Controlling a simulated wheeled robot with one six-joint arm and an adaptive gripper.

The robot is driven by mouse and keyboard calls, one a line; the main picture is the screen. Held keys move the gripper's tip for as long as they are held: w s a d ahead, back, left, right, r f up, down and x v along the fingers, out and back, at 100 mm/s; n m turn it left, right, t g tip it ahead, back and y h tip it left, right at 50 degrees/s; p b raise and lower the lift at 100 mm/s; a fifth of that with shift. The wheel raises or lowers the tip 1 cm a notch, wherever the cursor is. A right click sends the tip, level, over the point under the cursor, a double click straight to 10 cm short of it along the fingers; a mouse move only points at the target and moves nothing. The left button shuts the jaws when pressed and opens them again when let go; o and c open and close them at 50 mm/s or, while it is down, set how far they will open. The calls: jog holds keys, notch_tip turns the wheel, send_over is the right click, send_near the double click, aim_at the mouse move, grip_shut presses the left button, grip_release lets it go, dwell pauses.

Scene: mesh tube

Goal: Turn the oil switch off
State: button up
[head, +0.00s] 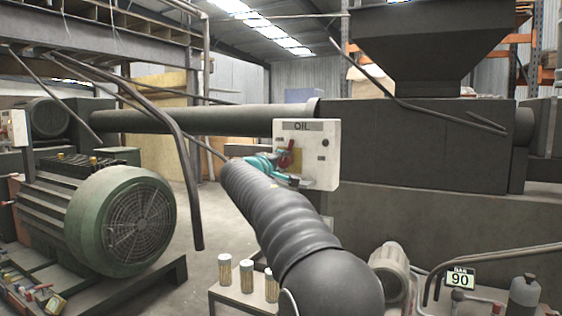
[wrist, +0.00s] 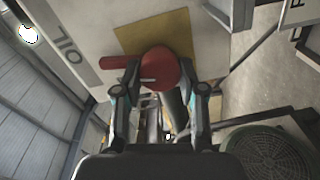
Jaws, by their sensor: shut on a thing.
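The oil switch (head: 288,158) is a red rotary knob with a short bar handle on a pale panel (head: 322,160) marked OIL. The wrist view shows the red knob (wrist: 160,70) close up, in front of a yellow plate (wrist: 155,37). Its handle points toward the OIL label (wrist: 70,45), which is up in the head view. My gripper (head: 272,165), with teal parts, is at the panel and shut on the knob. In the wrist view my gripper (wrist: 163,86) has one finger on each side of it. My arm partly hides the panel's lower left.
A long dark pipe (head: 200,121) runs behind the panel to a machine with a hopper (head: 430,40). A green motor (head: 120,220) stands at the left. White-topped containers (head: 247,272) stand on a low table below. Open floor lies between motor and table.

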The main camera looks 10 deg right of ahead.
jog(key=shift+a+n+p, duration=0.1)
jog(key=shift+n+p, duration=0.2)
jog(key=shift+n, duration=1)
jog(key=o, duration=1.1)
jog(key=shift+o, duration=0.2)
jog(key=v, duration=1.2)
